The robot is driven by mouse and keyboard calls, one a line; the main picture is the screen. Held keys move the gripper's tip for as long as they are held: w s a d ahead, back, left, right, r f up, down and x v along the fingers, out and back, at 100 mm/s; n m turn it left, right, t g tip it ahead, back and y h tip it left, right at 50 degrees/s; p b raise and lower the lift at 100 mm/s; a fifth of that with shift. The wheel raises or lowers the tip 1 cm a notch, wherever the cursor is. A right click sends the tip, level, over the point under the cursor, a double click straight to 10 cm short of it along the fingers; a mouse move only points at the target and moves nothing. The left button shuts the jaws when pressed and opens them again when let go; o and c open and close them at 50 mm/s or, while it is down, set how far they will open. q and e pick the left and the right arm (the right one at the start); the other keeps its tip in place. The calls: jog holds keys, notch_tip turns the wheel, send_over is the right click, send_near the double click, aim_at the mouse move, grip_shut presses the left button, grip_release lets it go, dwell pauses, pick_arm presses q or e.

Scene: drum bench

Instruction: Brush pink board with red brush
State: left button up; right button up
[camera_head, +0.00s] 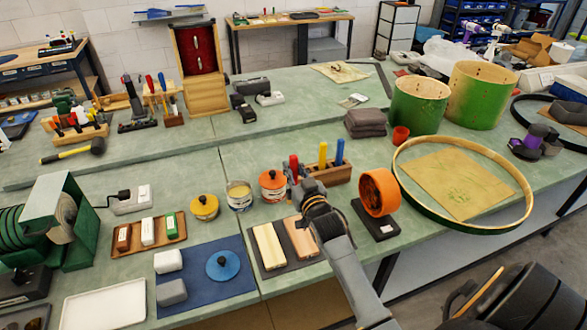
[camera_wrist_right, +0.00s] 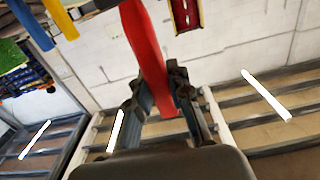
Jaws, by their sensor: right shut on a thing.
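My right gripper (camera_head: 298,182) is shut on the red brush (camera_head: 294,165), at the left end of the wooden brush rack (camera_head: 340,174). The red handle (camera_wrist_right: 146,55) also shows between the fingers (camera_wrist_right: 165,112) in the right wrist view. The bristles are hidden, and I cannot tell whether the brush is clear of the rack. The pink board (camera_head: 300,238) lies flat on a dark mat (camera_head: 272,272), beside a pale yellow board (camera_head: 268,246). My right forearm passes close to the pink board's right side. My left gripper is not in view.
Yellow-handled (camera_head: 323,155) and blue-handled (camera_head: 339,152) brushes stand in the rack. Cans with an orange lid (camera_head: 272,180), a pale open top (camera_head: 239,196) and a yellow lid (camera_head: 204,206) stand left of the gripper. An orange roll (camera_head: 378,192) stands to the right.

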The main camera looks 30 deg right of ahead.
jog(key=shift+f+b, duration=0.4)
jog(key=shift+f, duration=0.55)
jog(key=shift+f+b, duration=1.15)
jog(key=shift+f, duration=0.1)
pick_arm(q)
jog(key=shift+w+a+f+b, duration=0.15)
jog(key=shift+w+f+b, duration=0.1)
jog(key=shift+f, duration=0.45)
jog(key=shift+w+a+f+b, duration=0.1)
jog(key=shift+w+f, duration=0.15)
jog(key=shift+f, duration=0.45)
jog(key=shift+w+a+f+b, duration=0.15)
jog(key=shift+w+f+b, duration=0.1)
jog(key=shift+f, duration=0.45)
pick_arm(e)
jog(key=shift+f, duration=0.75)
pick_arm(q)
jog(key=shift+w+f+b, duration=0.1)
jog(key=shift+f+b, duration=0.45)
pick_arm(e)
jog(key=shift+f, duration=1.05)
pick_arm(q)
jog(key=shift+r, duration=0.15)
pick_arm(e)
jog(key=shift+s, duration=0.2)
